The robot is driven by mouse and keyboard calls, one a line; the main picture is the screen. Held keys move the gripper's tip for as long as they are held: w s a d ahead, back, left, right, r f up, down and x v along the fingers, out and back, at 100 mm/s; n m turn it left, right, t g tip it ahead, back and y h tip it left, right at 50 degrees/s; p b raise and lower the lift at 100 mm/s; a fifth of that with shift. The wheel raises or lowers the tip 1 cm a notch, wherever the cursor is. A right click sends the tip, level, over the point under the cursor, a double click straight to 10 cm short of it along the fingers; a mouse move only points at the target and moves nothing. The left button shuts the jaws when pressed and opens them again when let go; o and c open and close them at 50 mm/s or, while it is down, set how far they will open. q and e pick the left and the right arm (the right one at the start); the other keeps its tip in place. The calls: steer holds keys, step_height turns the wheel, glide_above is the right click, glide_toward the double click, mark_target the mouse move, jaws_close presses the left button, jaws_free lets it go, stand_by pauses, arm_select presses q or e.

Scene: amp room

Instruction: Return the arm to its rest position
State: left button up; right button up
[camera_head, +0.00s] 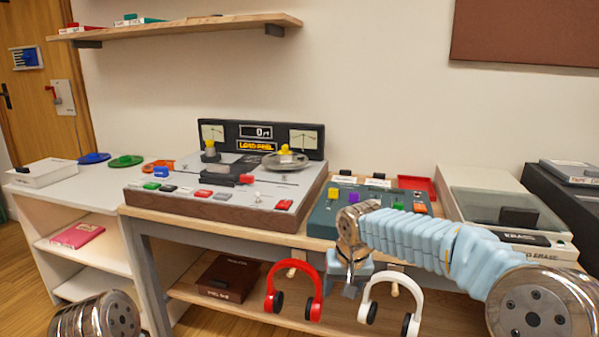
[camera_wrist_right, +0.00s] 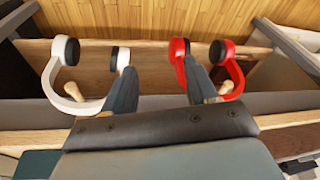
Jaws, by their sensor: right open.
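My right arm, with a light blue ribbed sleeve (camera_head: 420,238), reaches in from the right over the front edge of the bench. Its gripper (camera_head: 352,286) points down in front of the bench edge, between the red headphones (camera_head: 295,290) and the white headphones (camera_head: 391,300). In the right wrist view my right gripper (camera_wrist_right: 160,88) is open, with nothing between its fingers. The white headphones (camera_wrist_right: 66,92) hang on a peg left of it and the red headphones (camera_wrist_right: 181,62) right of it. Only a metal joint of my left arm shows at the bottom left; its gripper is out of view.
The wooden bench (camera_head: 215,228) carries a tape machine (camera_head: 225,180), a teal button box (camera_head: 335,215) and a clear-lidded machine (camera_head: 500,210). A lower shelf (camera_head: 235,310) holds a dark box (camera_head: 229,278). A white side table (camera_head: 75,183) stands left.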

steer(key=s+a+f+g+y, duration=0.1)
steer(key=s+f, duration=0.1)
steer(key=f, duration=0.6)
steer(key=s+f, duration=0.2)
steer(key=f, duration=0.5)
steer(key=s+d+f+m+g+y, duration=0.1)
steer(key=s+d+f+y, duration=0.1)
steer(key=s+f, duration=1.9)
steer(key=s, duration=0.3)
steer(key=shift+f+m, duration=0.3)
steer(key=shift+m, duration=0.1)
